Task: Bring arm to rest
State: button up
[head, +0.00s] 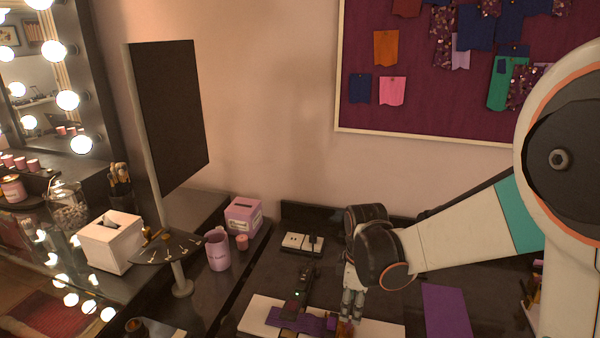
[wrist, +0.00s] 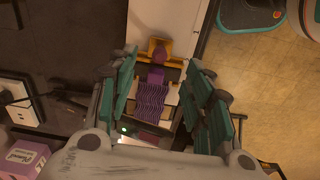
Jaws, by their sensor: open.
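My arm reaches in from the right in the head view and bends down over the dark counter (head: 262,290). My gripper (head: 350,308) points down at the counter's front part. In the wrist view my gripper (wrist: 165,95) is open, its two green-padded fingers apart. Between and below the fingers is a purple ribbed piece (wrist: 153,105) in a yellow holder (wrist: 160,62). Whether the fingers touch it I cannot tell. In the head view a purple part (head: 300,320) lies on a white board (head: 262,312) beside the gripper.
A black panel on a stand (head: 170,115), a tissue box (head: 108,245), a pink mug (head: 217,250) and a lilac box (head: 243,214) stand left. A bulb mirror (head: 40,90) is far left; a purple sheet (head: 446,310) lies right.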

jog(key=s+d+r+m+t+b, duration=0.1)
jog(key=s+d+r+m+t, duration=0.1)
jog(key=s+r+m, duration=0.4)
jog(key=s+d+r+m+t+b, duration=0.1)
jog(key=s+r+m+t, duration=0.4)
jog(key=s, duration=0.5)
jog(key=d+r+m, duration=0.1)
jog(key=r+m, duration=0.1)
jog(key=shift+d+m, duration=0.25)
jog(key=shift+m, duration=0.15)
